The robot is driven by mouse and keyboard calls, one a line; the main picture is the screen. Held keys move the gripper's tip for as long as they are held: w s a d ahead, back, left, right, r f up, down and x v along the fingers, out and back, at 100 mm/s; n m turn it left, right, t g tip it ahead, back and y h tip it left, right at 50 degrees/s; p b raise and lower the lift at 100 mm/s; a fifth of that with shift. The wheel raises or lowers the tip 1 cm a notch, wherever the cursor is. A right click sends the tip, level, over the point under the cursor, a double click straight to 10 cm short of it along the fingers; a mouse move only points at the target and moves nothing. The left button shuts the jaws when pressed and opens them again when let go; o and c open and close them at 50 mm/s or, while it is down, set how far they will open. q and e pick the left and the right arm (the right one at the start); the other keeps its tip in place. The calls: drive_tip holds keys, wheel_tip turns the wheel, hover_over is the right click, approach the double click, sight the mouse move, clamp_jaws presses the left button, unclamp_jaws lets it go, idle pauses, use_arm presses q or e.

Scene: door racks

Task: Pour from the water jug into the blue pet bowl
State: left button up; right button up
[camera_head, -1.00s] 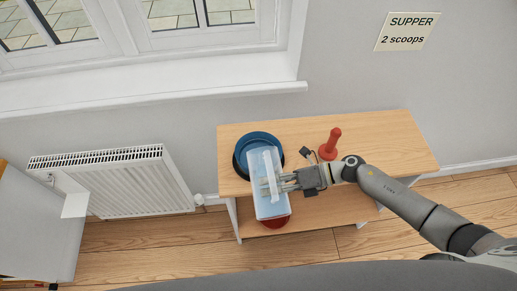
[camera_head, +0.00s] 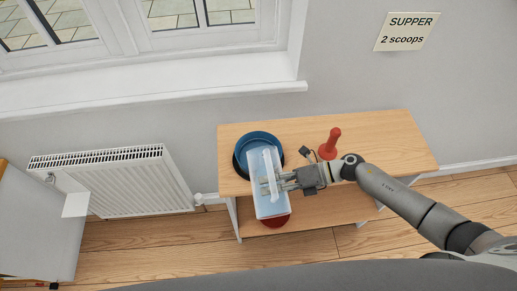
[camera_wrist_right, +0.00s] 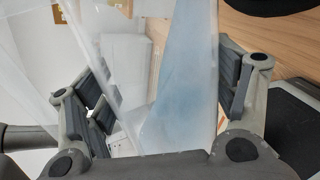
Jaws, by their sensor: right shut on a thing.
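In the wrist view the jug (camera_wrist_right: 185,85) fills the space between the fingers (camera_wrist_right: 170,95). The blue pet bowl (camera_head: 258,140) stands on the bench's left end, partly hidden behind the jug. I cannot see its inside clearly or any water stream. My left gripper is not in view.
The wooden bench (camera_head: 375,130) has free room to the right. A red plunger-like object (camera_head: 330,146) stands close behind my right wrist. A white radiator (camera_head: 130,184) is at left, under the window. A wall sign (camera_head: 407,31) reads "SUPPER 2 scoops".

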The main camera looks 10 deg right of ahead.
drive_tip(key=shift+w+r+m+g+p, duration=0.4)
drive_tip(key=shift+w+r, duration=0.25)
drive_tip(key=shift+w, duration=0.1)
idle(3.2)
